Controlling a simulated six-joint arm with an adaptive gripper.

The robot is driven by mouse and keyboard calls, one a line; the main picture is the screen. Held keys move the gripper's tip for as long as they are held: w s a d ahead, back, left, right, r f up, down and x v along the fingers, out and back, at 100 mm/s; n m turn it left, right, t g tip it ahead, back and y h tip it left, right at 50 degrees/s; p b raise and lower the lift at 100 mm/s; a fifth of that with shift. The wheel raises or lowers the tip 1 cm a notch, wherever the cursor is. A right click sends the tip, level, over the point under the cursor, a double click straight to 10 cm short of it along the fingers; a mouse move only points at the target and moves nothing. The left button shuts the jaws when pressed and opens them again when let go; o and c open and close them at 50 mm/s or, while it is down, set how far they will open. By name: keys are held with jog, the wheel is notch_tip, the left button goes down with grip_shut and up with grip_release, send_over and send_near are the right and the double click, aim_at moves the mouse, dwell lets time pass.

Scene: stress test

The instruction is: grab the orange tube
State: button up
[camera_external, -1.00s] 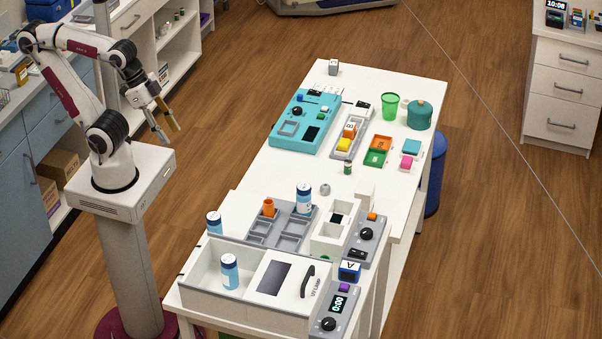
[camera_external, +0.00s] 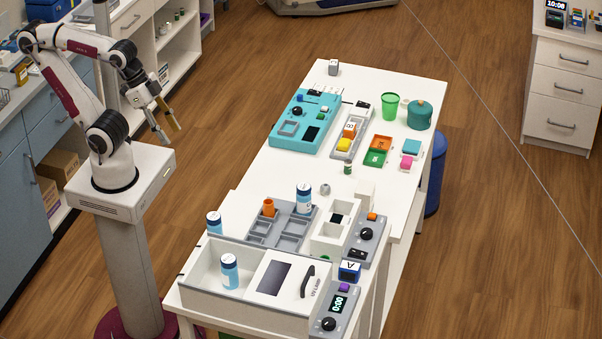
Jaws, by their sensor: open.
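The orange tube (camera_external: 269,208) is a short, open-topped cylinder. It stands upright at the back left of a grey compartment tray (camera_external: 262,241) on the white table. My gripper (camera_external: 165,135) is open and empty. It is in the air to the left of the table, well apart from the tube, with its fingers angled downward.
Blue-and-white bottles stand around the tube: one (camera_external: 304,198) on the tray, one (camera_external: 214,223) to its left and one (camera_external: 230,271) in the white box (camera_external: 205,297). A teal panel (camera_external: 289,135) lies farther back. The table (camera_external: 283,180) between panel and tray is mostly clear.

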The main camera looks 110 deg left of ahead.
jog(key=w+a+f+m+t, duration=0.15)
jog(key=w+a, duration=0.25)
jog(key=w, duration=0.4)
jog(key=w+a+f+m+t+y, duration=0.15)
jog(key=w+a, duration=0.25)
jog(key=w, duration=0.4)
jog(key=w+a+f+m+t, duration=0.15)
jog(key=w+a, duration=0.25)
jog(key=w, duration=0.5)
jog(key=m+h, duration=0.3)
jog(key=h, duration=0.6)
send_near(269, 209)
jog(key=shift+w+a+f+t+y, duration=0.2)
jog(key=shift+w+a, duration=0.15)
jog(key=shift+a, duration=0.15)
jog(key=shift+w+a+f+t+y, duration=0.15)
jog(key=shift+w+a, duration=0.2)
jog(key=shift+a, duration=0.2)
jog(key=shift+s+d+f+m+h, duration=0.15)
jog(key=shift+s+d+m+h, duration=0.1)
jog(key=shift+s+d+h, duration=0.4)
jog(key=shift+w+a, duration=0.1)
jog(key=shift+w, duration=0.1)
jog(key=shift+w, duration=0.1)
jog(key=shift+x, duration=1.25)
